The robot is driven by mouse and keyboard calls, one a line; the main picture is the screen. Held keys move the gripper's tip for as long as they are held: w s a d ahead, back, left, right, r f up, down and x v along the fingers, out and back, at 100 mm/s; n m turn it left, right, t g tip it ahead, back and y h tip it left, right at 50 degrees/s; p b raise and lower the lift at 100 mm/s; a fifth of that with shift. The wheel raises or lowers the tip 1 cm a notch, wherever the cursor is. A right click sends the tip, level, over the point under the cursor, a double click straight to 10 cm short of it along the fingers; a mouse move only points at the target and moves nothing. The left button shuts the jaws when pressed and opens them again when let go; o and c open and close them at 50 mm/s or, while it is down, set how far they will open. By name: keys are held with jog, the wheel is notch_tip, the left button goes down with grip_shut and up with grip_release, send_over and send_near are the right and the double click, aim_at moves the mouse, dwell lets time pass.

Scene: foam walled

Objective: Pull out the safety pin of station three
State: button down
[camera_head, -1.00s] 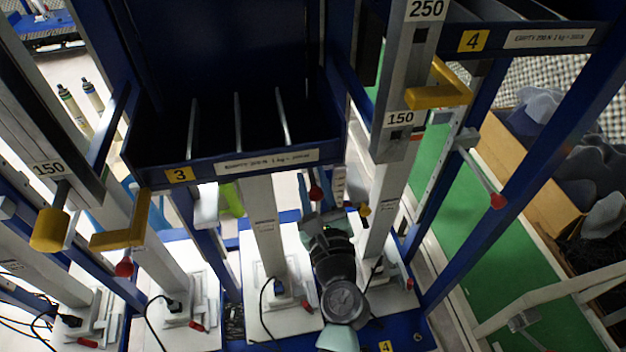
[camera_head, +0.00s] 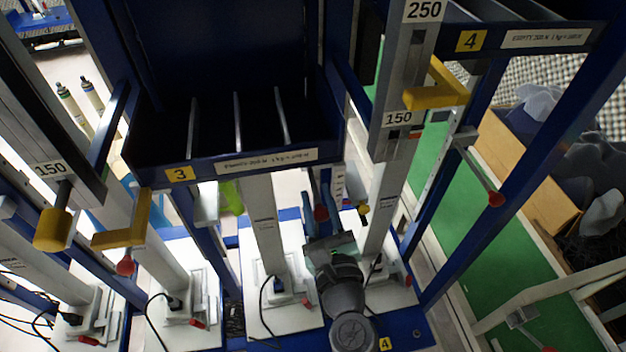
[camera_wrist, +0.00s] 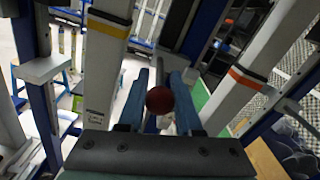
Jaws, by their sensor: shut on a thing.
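The safety pin of station three has a dark red ball knob (camera_head: 321,213), seen below the right end of the tray marked 3 (camera_head: 265,162). The knob also shows in the wrist view (camera_wrist: 160,100), close in front of the palm. My gripper (camera_head: 318,192) is shut on the pin, with blue fingers on either side of its grey shaft and the knob on the palm side. The wrist view shows both fingers (camera_wrist: 159,80). The far end of the pin is hidden, so I cannot tell whether it sits in a hole.
Grey posts stand close by on both sides, with blue frame bars around them. A yellow handle (camera_head: 437,90) and station four's red-knobbed pin (camera_head: 496,199) are at the right. Another red knob (camera_head: 125,266) is at the left. White base plates (camera_head: 285,300) lie below.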

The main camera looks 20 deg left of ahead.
aim_at(323, 220)
jog(key=v, duration=0.4)
jog(key=shift+d+f, duration=0.1)
jog(key=shift+f, duration=0.05)
jog(key=c, duration=0.9)
grip_release()
jog(key=o, duration=0.3)
jog(key=shift+s+d, duration=0.1)
jog(key=shift+s, duration=0.05)
